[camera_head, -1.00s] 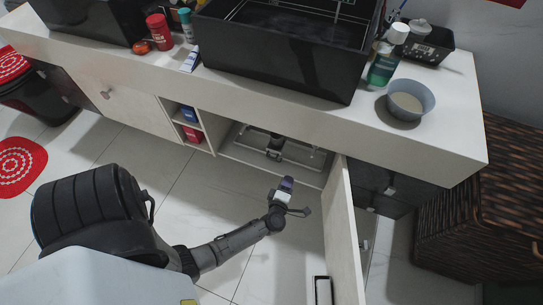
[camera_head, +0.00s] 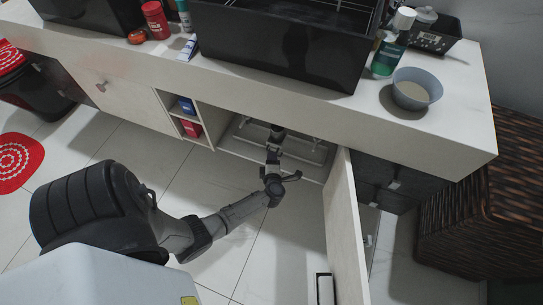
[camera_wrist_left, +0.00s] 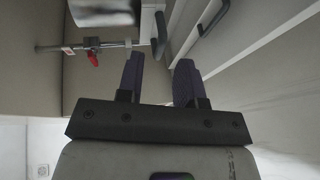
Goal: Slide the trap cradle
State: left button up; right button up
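The trap cradle seems to be the pale rail frame (camera_head: 308,150) low inside the open cabinet under the right sink. A dark part (camera_head: 277,132) stands at its middle, partly behind my gripper. My left gripper (camera_head: 272,155) reaches into the cabinet opening, in front of that dark part. In the left wrist view, the left gripper (camera_wrist_left: 159,72) has its two dark fingers apart with nothing between them. Contact cannot be made out. My right gripper is out of view.
The open cabinet door (camera_head: 344,225) stands just right of my left arm. The countertop (camera_head: 450,110) overhangs the opening. A cubby with a red box (camera_head: 191,128) lies left of it. A wicker basket (camera_head: 465,205) stands far right. The tiled floor (camera_head: 120,150) in front is clear.

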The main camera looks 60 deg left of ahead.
pick_arm(q)
jog(key=shift+b+x, duration=0.7)
jog(key=shift+x, duration=1.15)
jog(key=shift+c, duration=0.2)
grip_shut()
